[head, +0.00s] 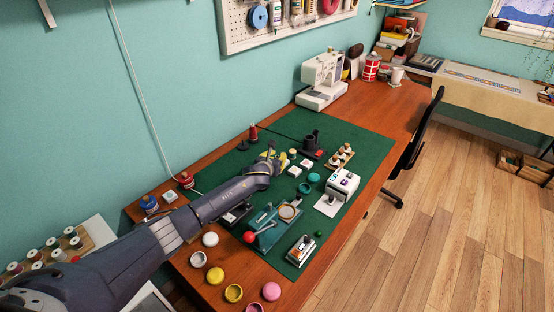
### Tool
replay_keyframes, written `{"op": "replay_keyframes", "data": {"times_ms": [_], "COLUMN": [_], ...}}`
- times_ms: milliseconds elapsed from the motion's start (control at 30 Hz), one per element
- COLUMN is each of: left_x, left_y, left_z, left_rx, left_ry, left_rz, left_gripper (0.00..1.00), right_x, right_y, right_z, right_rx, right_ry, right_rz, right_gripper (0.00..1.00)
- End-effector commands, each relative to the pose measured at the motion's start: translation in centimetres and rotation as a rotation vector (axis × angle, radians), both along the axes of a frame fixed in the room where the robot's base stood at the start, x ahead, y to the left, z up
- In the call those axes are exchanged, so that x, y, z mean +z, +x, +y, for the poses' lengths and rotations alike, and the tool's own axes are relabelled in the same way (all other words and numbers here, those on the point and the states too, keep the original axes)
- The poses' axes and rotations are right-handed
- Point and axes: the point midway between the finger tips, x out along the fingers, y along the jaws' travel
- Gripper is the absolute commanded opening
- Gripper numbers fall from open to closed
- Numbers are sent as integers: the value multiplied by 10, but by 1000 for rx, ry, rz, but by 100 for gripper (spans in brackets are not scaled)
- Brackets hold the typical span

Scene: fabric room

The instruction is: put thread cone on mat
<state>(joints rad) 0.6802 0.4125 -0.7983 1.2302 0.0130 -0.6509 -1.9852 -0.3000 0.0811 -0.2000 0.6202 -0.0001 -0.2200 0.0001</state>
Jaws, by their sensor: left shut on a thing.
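My left gripper (273,155) reaches in over the green mat (330,142) on the wooden table. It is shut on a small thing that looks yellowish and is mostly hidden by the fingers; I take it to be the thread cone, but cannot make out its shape. I cannot tell whether it touches the mat. A dark red cone-shaped spool (253,133) stands just behind the gripper, near the mat's back edge. My right gripper is not in view.
A green press with a red knob (249,237), a white device (343,184) and small jars stand on the mat. Several coloured lids lie at the table's front, including a pink one (271,291). A sewing machine (322,78) stands behind. The mat's far right part is clear.

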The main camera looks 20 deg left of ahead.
Motion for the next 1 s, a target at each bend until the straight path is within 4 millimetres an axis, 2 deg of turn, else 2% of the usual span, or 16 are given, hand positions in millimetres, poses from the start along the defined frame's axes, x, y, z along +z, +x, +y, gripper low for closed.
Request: {"op": "replay_keyframes", "data": {"times_ms": [100, 567, 600, 733, 767, 1000], "left_x": [-6, -10, -10, -10, -10, -10], "left_y": [0, 0, 0, 0, 0, 0], "left_z": [0, 0, 0, 0, 0, 0], "left_rx": [0, 0, 0, 0, 0, 0], "left_ry": [0, 0, 0, 0, 0, 0], "left_rz": [-1, -1, -1, -1, -1, -1], "left_gripper": [0, 0, 27, 42, 44, 44], "right_x": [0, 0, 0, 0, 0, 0], "right_y": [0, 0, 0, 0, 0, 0], "right_z": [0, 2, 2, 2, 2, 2], "right_rx": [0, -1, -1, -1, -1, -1], "right_ry": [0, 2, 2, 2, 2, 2], "right_rz": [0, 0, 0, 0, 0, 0], "right_gripper": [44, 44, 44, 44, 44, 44]}}
